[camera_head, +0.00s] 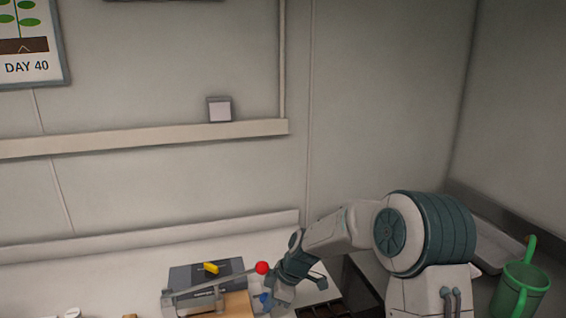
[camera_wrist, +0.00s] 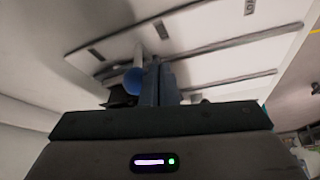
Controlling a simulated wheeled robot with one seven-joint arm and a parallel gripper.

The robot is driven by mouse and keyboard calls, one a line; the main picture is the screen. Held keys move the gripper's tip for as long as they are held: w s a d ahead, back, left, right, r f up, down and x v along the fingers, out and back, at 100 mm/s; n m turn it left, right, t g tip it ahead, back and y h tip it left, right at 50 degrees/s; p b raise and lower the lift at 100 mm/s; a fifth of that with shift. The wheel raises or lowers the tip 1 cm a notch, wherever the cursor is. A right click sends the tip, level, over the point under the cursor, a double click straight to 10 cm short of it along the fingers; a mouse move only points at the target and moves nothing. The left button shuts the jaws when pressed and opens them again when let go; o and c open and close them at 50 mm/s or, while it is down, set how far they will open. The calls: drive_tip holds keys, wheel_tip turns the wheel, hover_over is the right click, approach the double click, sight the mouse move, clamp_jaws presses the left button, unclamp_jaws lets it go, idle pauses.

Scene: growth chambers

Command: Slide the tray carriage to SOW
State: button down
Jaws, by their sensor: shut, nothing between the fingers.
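In the wrist view my gripper (camera_wrist: 163,82) is shut and empty. A blue ball knob (camera_wrist: 133,82) sits just left of its fingers; I cannot tell whether they touch. Beyond it is a pale panel (camera_wrist: 205,45) with long dark slots and small dark labels; one at the upper right is only partly legible, and I cannot read SOW. In the head view my gripper (camera_head: 279,297) is low over the bench, beside the small blue knob (camera_head: 264,299). I cannot clearly make out the tray carriage; the arm and the frame edge hide part of this area.
A grey box (camera_head: 190,276) with a yellow handle (camera_head: 211,267) and a lever with a red ball (camera_head: 262,268) stand left of my gripper. A green watering can (camera_head: 522,290) is at the far right. A shelf (camera_head: 150,137) runs along the wall.

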drive_tip(key=shift+w+a, duration=0.2)
drive_tip(key=shift+w, duration=0.6)
wheel_tip(320, 180, up, 9)
drive_tip(key=s+p, duration=0.1)
drive_tip(key=p, duration=0.2)
drive_tip(key=shift+s+p, duration=0.2)
drive_tip(key=shift+p, duration=0.15)
drive_tip(key=shift+d, duration=0.1)
drive_tip(key=s+d+r+m+t+h, duration=0.1)
drive_tip(key=s+d+r+m+h, duration=0.1)
drive_tip(key=s+d+r+m, duration=0.3)
drive_tip(key=s+d+r+m+t+h, duration=0.2)
drive_tip(key=s+d+r+m, duration=0.3)
drive_tip(key=s+d+m, duration=0.7)
drive_tip(key=s+d+h, duration=0.1)
drive_tip(key=s, duration=0.8)
drive_tip(key=shift+d+m+t, duration=0.25)
drive_tip(key=shift+m+t, duration=0.05)
drive_tip(key=shift+m, duration=0.1)
